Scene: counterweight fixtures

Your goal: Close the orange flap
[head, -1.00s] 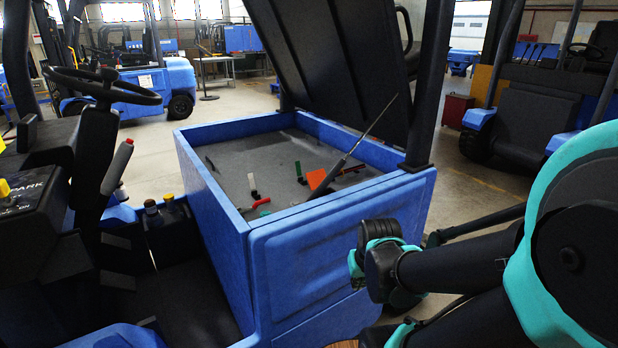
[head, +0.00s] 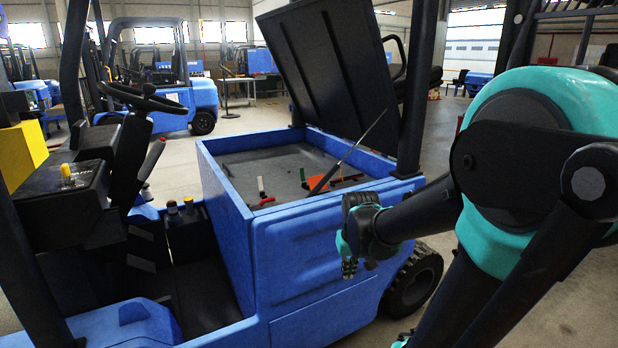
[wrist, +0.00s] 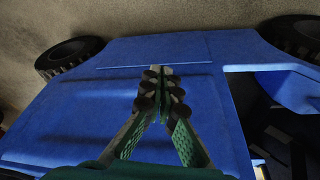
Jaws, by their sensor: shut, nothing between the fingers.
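The orange flap (head: 334,182) is a small piece inside the open blue compartment of the forklift, partly hidden behind a dark strut and the compartment's near wall. My gripper (head: 348,270) hangs outside the compartment, in front of the blue side panel and below the rim, apart from the flap. In the wrist view my gripper (wrist: 162,82) has its fingers together with nothing between them, over the blue body panel. The flap does not show in the wrist view.
The blue compartment (head: 228,180) has a raised dark lid (head: 335,65) and a strut across its opening. Red (head: 267,201) and green (head: 303,174) parts lie inside. A dark post stands at its right corner. A steering wheel (head: 145,97) is at left; a wheel (head: 412,280) is below right.

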